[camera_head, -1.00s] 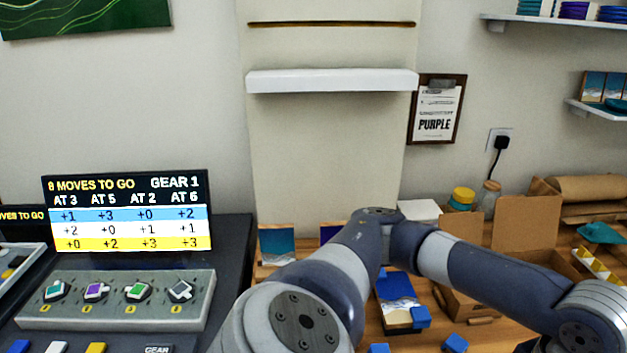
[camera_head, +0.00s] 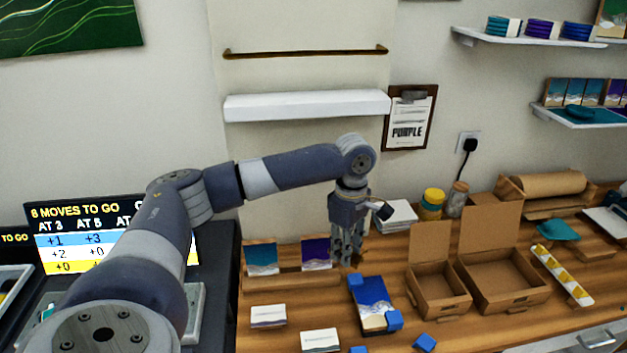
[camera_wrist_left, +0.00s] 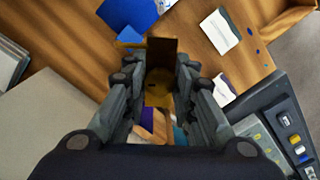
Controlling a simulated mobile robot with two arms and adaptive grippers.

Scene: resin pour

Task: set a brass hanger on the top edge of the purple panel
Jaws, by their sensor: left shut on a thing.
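The purple panel (camera_head: 316,252) stands upright on the wooden bench, to the right of a teal panel (camera_head: 261,258). My left gripper (camera_head: 346,256) points down just right of the purple panel. In the left wrist view my left gripper (camera_wrist_left: 158,88) is shut on a flat brown-gold piece, which looks like the brass hanger (camera_wrist_left: 161,55). In the head view this piece is too small to make out. The purple panel (camera_wrist_left: 152,123) shows partly between the fingers, below the held piece, with a teal panel beside it. I cannot tell whether the piece touches the panel.
A blue-and-white panel (camera_head: 371,301) with blue blocks lies in front. Two open cardboard boxes (camera_head: 440,295) stand to the right, and white card stacks (camera_head: 268,316) lie front left. A white shelf (camera_head: 306,106) and a brass rail (camera_head: 305,53) are on the wall above.

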